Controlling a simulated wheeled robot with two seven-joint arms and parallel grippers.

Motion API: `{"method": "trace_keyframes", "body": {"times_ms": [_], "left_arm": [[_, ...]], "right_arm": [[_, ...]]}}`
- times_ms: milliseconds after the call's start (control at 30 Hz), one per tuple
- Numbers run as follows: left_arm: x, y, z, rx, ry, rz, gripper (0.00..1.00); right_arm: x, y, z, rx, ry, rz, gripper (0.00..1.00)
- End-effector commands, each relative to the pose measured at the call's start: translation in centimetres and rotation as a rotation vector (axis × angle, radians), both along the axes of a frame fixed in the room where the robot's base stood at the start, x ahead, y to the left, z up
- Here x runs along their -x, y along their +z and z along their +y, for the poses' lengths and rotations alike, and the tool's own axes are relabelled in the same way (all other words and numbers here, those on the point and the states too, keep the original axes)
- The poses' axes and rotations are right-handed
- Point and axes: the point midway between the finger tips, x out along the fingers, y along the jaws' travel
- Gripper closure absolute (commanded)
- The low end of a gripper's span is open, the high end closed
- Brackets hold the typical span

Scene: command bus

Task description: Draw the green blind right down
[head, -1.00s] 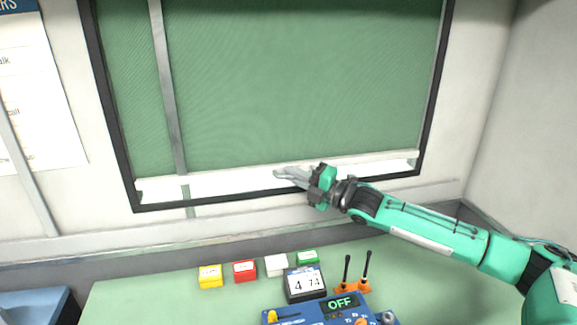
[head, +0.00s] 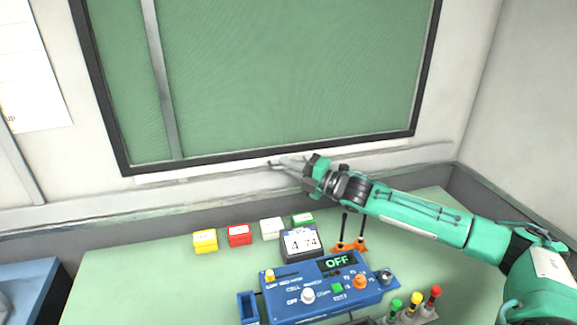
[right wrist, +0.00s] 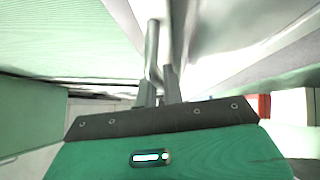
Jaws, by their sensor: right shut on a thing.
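The green blind (head: 285,75) fills the visible window opening inside the dark frame (head: 120,150). A pale strip, seemingly its bottom bar (head: 165,177), shows just under the frame's lower edge at the left. My right gripper (head: 280,163) is at the middle of the frame's lower edge. In the right wrist view its fingers (right wrist: 162,90) are shut on a grey bent metal handle (right wrist: 153,50). What the handle joins to is hard to make out. My left gripper is in neither view.
Below is a green desk (head: 130,280). On it stand small yellow, red, white and green blocks (head: 239,235), a 4 74 display (head: 300,243), two black stubs on orange bases (head: 349,246), and a blue control box (head: 320,287). A grey vertical bar (head: 160,80) crosses the window.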

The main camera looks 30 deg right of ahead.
Motion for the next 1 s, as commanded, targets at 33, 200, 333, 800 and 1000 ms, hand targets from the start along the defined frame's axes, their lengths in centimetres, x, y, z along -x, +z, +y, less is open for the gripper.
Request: {"method": "trace_keyframes", "body": {"times_ms": [33, 200, 333, 800, 1000], "left_arm": [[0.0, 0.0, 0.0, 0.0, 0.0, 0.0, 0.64], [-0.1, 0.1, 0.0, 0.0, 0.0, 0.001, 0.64], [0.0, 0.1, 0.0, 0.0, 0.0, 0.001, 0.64], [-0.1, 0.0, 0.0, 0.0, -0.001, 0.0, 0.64], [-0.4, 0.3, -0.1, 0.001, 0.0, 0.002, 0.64]], "right_arm": [[0.0, -0.5, 0.0, 0.001, -0.001, 0.008, 1.0], [0.1, -0.7, 0.1, 0.003, 0.0, 0.01, 1.0], [0.1, -0.8, 0.1, 0.003, 0.0, 0.012, 1.0], [0.1, -0.5, 0.0, 0.002, -0.001, 0.007, 0.7], [1.2, -0.9, -0.7, 0.001, -0.001, 0.008, 0.7]]}}
